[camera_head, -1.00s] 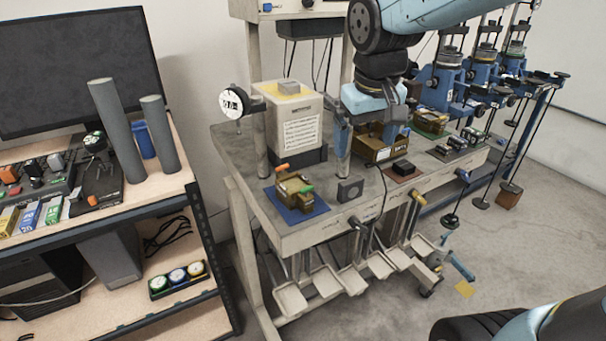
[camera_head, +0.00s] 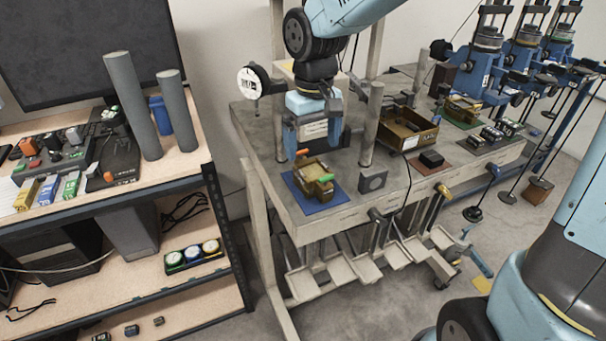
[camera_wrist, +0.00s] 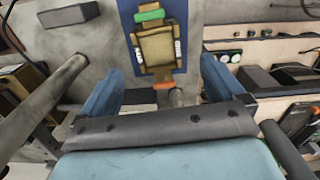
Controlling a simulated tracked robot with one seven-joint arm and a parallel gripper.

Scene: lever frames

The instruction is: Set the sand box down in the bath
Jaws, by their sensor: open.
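A small brass-brown box (camera_head: 314,170) with an orange knob and a green part, which looks like the sand box, sits on a blue mat (camera_head: 324,203) near the bench's front left. In the wrist view the box (camera_wrist: 157,50) appears upright on the mat, ahead of the fingers. My gripper (camera_head: 312,143) is open and empty, just above and behind the box, its fingers apart from it. A larger open brown container (camera_head: 408,132), probably the bath, stands to the right behind a post. Its inside is partly visible and I see no box in it.
A grey block (camera_head: 373,181) is right of the blue mat. Another box (camera_head: 462,109) sits on a green mat farther right. A dial gauge (camera_head: 249,83) is at left.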

